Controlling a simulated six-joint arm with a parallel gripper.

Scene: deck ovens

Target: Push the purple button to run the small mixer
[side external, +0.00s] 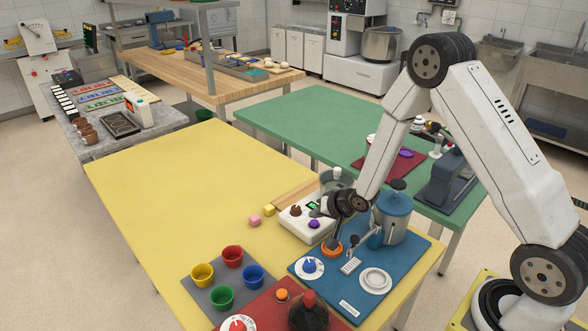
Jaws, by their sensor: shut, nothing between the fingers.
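Coloured cups (232,256) stand in front. The yellow table's far left is clear.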

